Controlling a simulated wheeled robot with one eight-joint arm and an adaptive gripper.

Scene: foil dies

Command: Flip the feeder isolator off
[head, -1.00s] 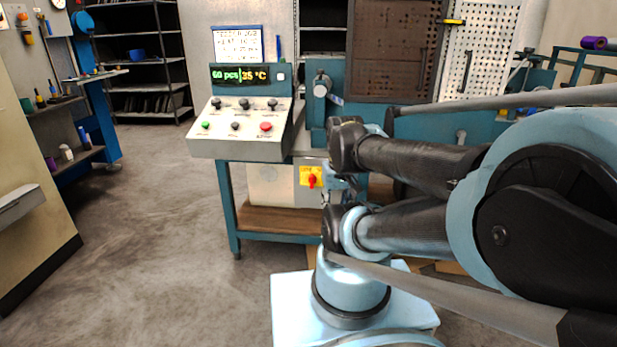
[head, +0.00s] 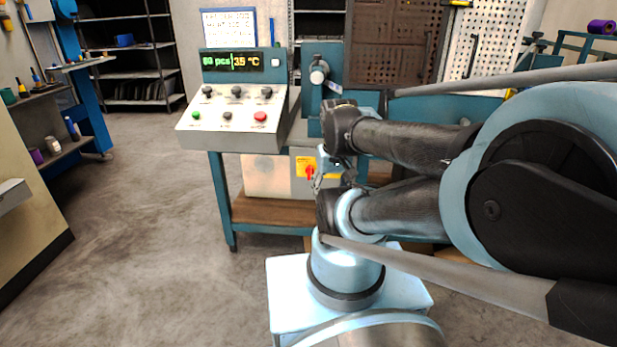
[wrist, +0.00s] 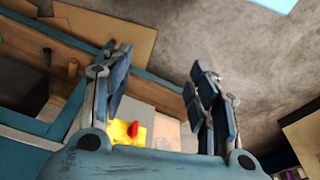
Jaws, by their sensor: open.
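The feeder isolator is a red handle (head: 310,172) on a yellow plate (head: 300,166), fixed to a grey box under the bench. In the head view my gripper (head: 318,178) is in front of it and covers its right part. In the wrist view the red handle (wrist: 133,129) and yellow plate (wrist: 120,133) lie beyond and between the fingers of my gripper (wrist: 165,95). The fingers are spread apart with nothing between them. I cannot tell the exact distance to the handle; no contact shows.
Above stands a control console (head: 232,125) with knobs, a green and a red button, and a display (head: 232,62). A wooden shelf (head: 270,210) and teal bench legs frame the isolator box. Open concrete floor (head: 140,220) lies to the left.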

